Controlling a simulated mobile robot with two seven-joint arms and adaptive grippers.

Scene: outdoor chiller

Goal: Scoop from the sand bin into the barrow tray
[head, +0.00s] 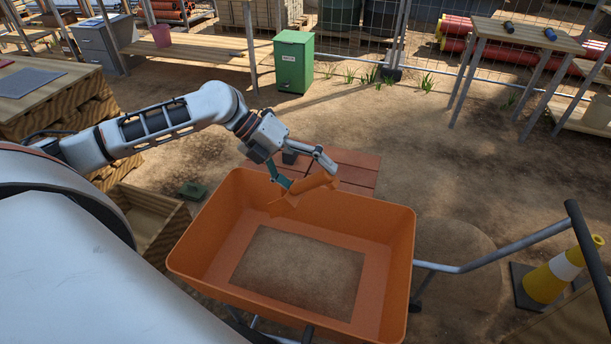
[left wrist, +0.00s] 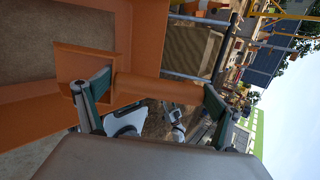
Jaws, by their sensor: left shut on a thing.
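My left gripper (head: 305,176) is shut on an orange scoop (head: 312,188) and holds it over the far rim of the barrow tray. In the left wrist view the scoop's handle (left wrist: 150,88) spans between the two fingers of my left gripper (left wrist: 157,95). The barrow tray (head: 388,255) is orange, with a flat brown sandy patch (head: 298,273) on its floor. I cannot tell whether the scoop holds sand. An open wooden box (head: 160,222), left of the tray, may be the sand bin; its inside is mostly hidden. A small arm-like shape in the left wrist view may be my right arm.
Reddish-brown boards (head: 345,172) lie behind the tray. The barrow's handle (head: 510,247) reaches right, near a yellow and white cone (head: 562,270). A green bin (head: 293,62) stands at the back. A wooden table (head: 530,35) stands back right. Bare ground lies between.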

